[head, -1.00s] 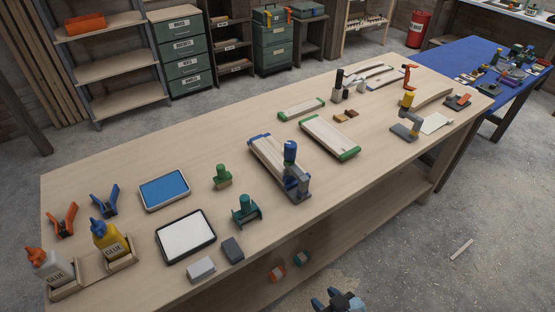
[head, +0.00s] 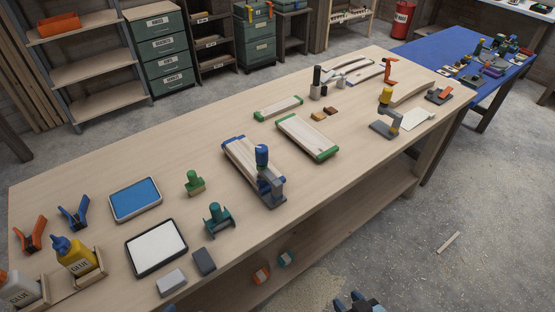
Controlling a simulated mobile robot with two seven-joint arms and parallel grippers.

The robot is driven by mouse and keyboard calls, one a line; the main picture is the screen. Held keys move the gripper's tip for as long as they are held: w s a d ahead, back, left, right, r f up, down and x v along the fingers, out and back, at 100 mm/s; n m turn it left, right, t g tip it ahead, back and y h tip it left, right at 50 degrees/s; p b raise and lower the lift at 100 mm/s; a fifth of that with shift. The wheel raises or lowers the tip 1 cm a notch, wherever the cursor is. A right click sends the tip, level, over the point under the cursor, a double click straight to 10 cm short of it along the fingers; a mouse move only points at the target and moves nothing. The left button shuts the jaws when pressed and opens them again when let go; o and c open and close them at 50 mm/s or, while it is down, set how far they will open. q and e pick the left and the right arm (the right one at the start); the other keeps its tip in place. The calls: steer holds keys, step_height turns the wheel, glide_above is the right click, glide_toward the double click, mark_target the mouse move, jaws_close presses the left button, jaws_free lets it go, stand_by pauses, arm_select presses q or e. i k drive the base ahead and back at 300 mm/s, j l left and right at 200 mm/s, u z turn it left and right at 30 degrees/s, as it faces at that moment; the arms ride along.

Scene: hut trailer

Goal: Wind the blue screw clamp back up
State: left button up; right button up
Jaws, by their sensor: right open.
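The blue screw clamp (head: 269,188) has a blue knob on top and a grey-blue body. It stands upright at the near end of a pale board with blue ends (head: 244,160), by the front edge of the workbench (head: 330,186). How far its screw is wound, and whether it touches the board, is too small to tell. My right gripper (head: 358,302) shows only partly at the bottom edge, over the floor in front of the bench. It is open, and well away from the clamp. My left gripper is out of view.
A teal clamp (head: 218,219) and a green one (head: 194,183) stand to the left. A board with green ends (head: 307,137) lies to the right, and a yellow-topped clamp (head: 386,113) stands farther right. The floor before the bench is mostly clear.

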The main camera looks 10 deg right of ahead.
mark_target(261, 150)
steer(key=k+j, duration=0.1)
steer(key=l+u, duration=0.2)
steer(key=u, duration=0.15)
steer(key=l+u, duration=0.45)
steer(key=u, duration=0.25)
steer(key=k+l+u, duration=0.15)
steer(key=l, duration=0.2)
steer(key=k+l+u, duration=0.1)
steer(key=l, duration=0.25)
steer(key=k+l+u, duration=0.15)
steer(key=l, duration=0.15)
steer(key=k+l, duration=0.15)
steer(key=l, duration=0.25)
steer(key=k+l, duration=0.2)
steer(key=l, duration=0.2)
steer(key=k+l, duration=0.15)
steer(key=l, duration=0.2)
steer(key=k+l, duration=0.2)
steer(key=l, duration=0.2)
steer(key=u, duration=0.05)
